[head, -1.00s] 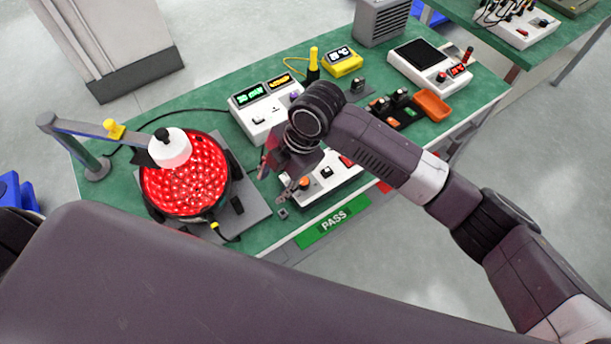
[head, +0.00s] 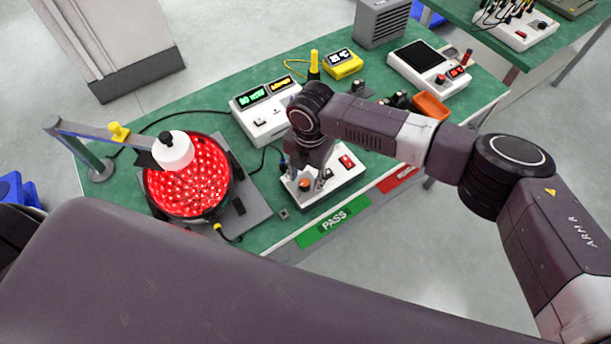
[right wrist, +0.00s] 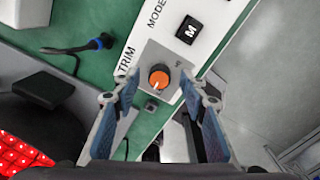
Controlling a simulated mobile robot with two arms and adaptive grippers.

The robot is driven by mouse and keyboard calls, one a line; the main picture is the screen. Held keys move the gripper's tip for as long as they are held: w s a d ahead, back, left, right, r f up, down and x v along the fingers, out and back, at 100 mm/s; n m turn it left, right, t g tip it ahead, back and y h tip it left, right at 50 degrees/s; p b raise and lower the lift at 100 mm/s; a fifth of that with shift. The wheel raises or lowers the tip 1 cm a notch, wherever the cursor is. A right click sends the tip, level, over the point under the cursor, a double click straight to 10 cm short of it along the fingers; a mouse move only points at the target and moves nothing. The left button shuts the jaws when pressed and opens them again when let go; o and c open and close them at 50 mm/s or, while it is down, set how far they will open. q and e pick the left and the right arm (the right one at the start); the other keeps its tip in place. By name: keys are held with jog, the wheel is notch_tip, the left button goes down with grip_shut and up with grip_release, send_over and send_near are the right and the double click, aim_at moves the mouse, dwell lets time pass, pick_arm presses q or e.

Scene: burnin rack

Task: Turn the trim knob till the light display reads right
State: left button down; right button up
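The trim knob (right wrist: 159,78) is an orange dial with a pale pointer mark, on a grey plate labelled TRIM in the right wrist view. It also shows on the front left of a white control box (head: 348,181) in the head view. My right gripper (right wrist: 159,92) is open, pointing down, with one blue-padded finger on each side of the knob and gaps between. The light display (head: 252,97) glows green on a white meter, beside a yellow readout (head: 283,85); its digits are too small to read surely. My left gripper is out of view.
A round lamp fixture (head: 228,196) with glowing red LEDs stands left of the box under a white sensor head (head: 173,151). A green PASS label (head: 334,222) is on the table's front edge. An orange tray (head: 432,106) and a black-screened device (head: 418,55) stand right.

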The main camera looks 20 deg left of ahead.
jog(key=shift+f, duration=0.45)
jog(key=shift+c, duration=0.7)
grip_shut()
